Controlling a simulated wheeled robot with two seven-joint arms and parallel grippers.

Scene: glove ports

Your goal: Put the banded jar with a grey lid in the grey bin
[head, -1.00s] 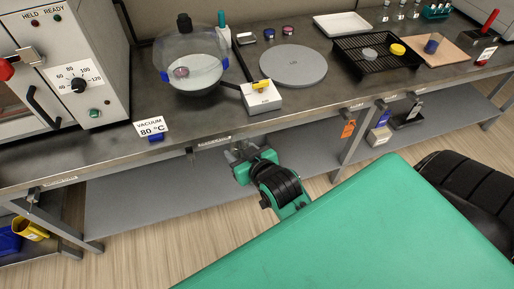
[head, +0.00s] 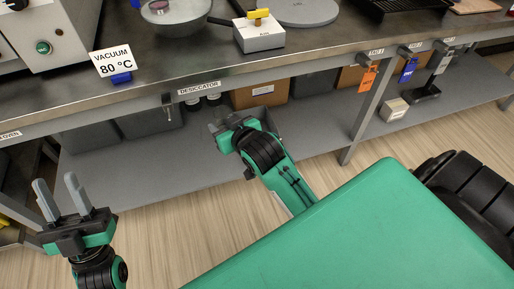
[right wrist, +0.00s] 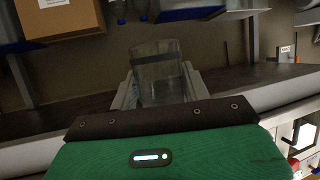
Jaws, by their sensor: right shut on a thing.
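My right gripper (head: 226,124) is in front of the lower shelf, below the bench edge. In the right wrist view it is shut on a clear, glassy jar (right wrist: 160,88) with a dark band across it. The jar's lid colour cannot be made out there, and in the head view the jar is hard to separate from the fingers. My left gripper (head: 62,200) is at the lower left, its fingers apart and empty, pointing up. Grey bins stand on the lower shelf (head: 190,160), one of them (head: 155,122) left of my right gripper.
A cardboard box (head: 258,94) sits on the shelf behind my right gripper; it also shows in the right wrist view (right wrist: 60,18). Small bottles stand beside it. The bench edge (head: 300,50) overhangs the shelf. A table leg (head: 362,120) stands to the right.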

